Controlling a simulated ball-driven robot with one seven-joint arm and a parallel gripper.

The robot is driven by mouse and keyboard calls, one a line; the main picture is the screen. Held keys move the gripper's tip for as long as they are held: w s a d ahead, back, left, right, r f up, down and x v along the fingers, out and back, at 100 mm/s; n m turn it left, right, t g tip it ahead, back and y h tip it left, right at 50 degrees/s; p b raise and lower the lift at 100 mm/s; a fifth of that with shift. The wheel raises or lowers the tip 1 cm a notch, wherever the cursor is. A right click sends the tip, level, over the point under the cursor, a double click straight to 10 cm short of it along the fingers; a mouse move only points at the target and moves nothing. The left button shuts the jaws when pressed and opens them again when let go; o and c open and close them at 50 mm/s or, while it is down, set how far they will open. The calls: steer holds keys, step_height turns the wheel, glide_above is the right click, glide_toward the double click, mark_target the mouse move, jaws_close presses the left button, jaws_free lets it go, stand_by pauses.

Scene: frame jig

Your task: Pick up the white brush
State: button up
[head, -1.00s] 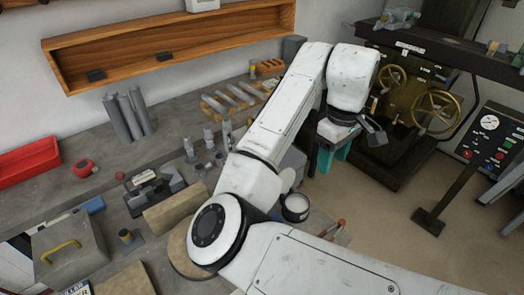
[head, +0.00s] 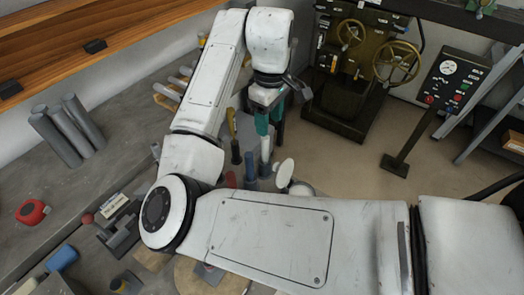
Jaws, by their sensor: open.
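My gripper (head: 270,122), with teal fingers, points down at the end of my arm, above the far edge of the bench. Its jaws are open. A slim pale upright handle (head: 266,148) shows just below the fingers, rising from a group of dark blue holders; it may be the white brush, but it is too small to be sure. Whether it lies between the fingers or behind them I cannot tell. The lower part of this group is hidden by my arm.
A yellow-handled tool (head: 232,122) stands left of the gripper. A white disc (head: 284,172) shows beside my arm. Grey cylinders (head: 62,135) stand on the bench at left, near a red tape measure (head: 33,212). A machine with handwheels (head: 397,62) stands beyond, past open floor.

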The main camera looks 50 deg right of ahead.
mark_target(266, 141)
steer(key=f, duration=0.5)
steer(key=f+p, duration=0.1)
steer(key=f, duration=0.1)
steer(key=shift+w+a+f, duration=0.2)
steer(key=shift+a+f, duration=0.15)
steer(key=shift+a, duration=0.05)
jaws_close()
